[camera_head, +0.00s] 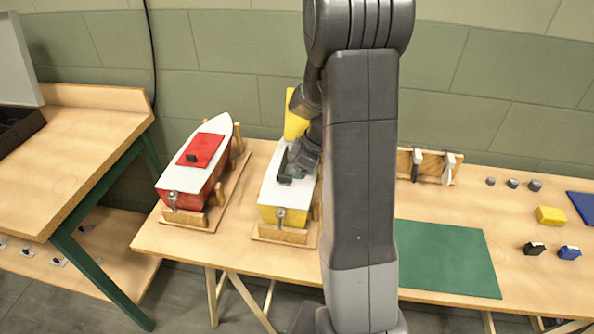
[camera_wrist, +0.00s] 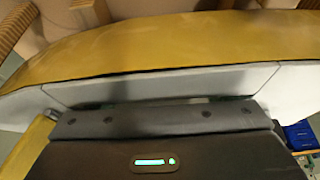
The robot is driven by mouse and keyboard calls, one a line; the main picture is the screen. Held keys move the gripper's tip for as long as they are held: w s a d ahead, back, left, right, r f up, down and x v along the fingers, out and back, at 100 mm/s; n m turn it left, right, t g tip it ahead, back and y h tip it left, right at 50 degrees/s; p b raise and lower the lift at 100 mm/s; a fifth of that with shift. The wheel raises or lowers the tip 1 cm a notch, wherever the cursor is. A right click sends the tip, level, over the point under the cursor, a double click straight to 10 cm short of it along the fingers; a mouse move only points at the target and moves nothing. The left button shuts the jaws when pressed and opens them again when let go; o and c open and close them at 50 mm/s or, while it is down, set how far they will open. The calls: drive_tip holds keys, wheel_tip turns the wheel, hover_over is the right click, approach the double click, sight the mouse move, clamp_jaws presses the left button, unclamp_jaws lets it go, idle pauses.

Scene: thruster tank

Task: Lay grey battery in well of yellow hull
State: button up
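The yellow hull (camera_head: 268,214) stands in a wooden cradle on the bench, with a white deck (camera_head: 275,198). A yellow panel (camera_head: 294,122) stands up at its far end. My gripper (camera_head: 288,172) is down at the middle of this deck, where the well would lie. In the wrist view the yellow hull (camera_wrist: 150,48) and its pale deck edge (camera_wrist: 165,85) run close in front of the dark gripper body. The fingertips, the well's inside and the grey battery cannot be made out; my arm and gripper cover that spot. Whether the gripper holds anything does not show.
A red hull (camera_head: 182,199) with a red hatch stands to the left. Right of my arm are a green mat (camera_head: 447,258), a wooden rack (camera_head: 430,166), small dark round pieces, a yellow block (camera_head: 550,215), a black block (camera_head: 534,249) and a blue block (camera_head: 569,253).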

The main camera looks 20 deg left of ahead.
drive_tip(key=shift+r, duration=0.1)
drive_tip(key=shift+r, duration=0.15)
drive_tip(key=v, duration=1.1)
drive_tip(key=shift+d+r, duration=0.25)
drive_tip(key=shift+r, duration=0.1)
drive_tip(key=shift+w, duration=0.1)
drive_tip(key=shift+c, duration=0.5)
